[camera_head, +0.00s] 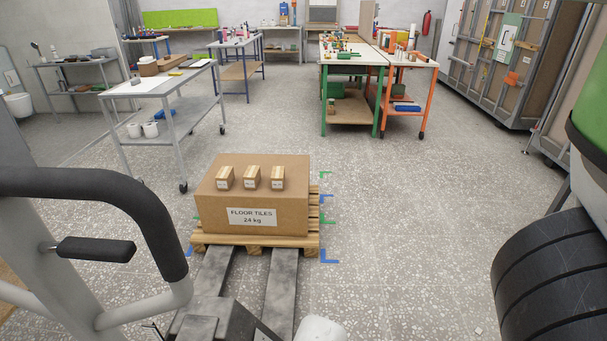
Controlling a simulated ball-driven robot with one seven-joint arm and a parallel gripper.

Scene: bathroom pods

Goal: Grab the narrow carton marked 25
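Three small narrow cartons stand in a row on top of a large brown box (210,208) labelled "FLOOR TILES 24 kg". They are the left carton (224,178), the middle carton (250,178) and the right carton (277,178). Each is brown with a lighter strip on top and a small white label on its front. The labels are too small to read, so I cannot tell which is marked 25. The cartons stand apart from one another with small gaps. My gripper is not in view.
The box sits on a wooden pallet (222,245) on pallet-truck forks (283,290). The truck's black handle (110,190) fills the left foreground. A grey trolley (165,88) stands behind left; green (350,57) and orange (410,66) benches stand farther back. Floor right of the pallet is clear.

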